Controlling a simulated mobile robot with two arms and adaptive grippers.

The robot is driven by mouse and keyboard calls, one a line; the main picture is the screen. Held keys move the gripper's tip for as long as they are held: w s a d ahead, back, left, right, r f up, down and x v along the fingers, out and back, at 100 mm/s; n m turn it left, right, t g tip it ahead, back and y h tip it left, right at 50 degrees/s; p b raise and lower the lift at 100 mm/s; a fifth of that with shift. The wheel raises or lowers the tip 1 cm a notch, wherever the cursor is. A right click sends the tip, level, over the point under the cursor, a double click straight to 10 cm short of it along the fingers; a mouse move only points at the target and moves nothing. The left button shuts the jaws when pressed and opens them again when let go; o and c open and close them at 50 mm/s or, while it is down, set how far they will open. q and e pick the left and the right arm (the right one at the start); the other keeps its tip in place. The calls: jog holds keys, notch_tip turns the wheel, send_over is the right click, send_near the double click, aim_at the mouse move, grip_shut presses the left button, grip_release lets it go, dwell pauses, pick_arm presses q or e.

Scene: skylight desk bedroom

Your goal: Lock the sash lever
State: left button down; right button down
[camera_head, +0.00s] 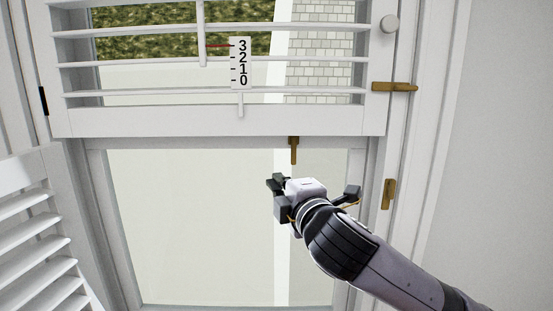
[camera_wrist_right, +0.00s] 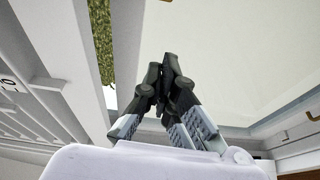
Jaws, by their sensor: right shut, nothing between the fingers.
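A brass lever (camera_head: 294,150) hangs down from under the bottom rail of the louvred panel, in front of the lower window pane. A brass latch (camera_head: 395,87) lies level across the right edge of the panel and the frame. A smaller brass piece (camera_head: 388,193) sits upright on the right frame below it. I cannot tell for sure which one is the sash lever. My right gripper (camera_head: 278,186) is just below the hanging lever, apart from it in the picture. In the right wrist view its fingers (camera_wrist_right: 167,75) are shut together and empty. My left gripper is out of view.
An open louvred shutter (camera_head: 28,235) stands at the lower left. The pane (camera_head: 190,220) left of my arm is clear.

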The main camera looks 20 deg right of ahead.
aim_at(294, 150)
jog(key=shift+s+a+r+n, duration=0.1)
jog(key=shift+s+r+n, duration=0.25)
jog(key=shift+r, duration=0.45)
jog(key=w+p, duration=0.3)
jog(key=w, duration=0.7)
jog(key=d, duration=0.1)
jog(key=s+d+p, duration=0.1)
jog(key=d, duration=0.1)
jog(key=shift+s+d, duration=0.2)
jog(key=shift+w+a, duration=0.1)
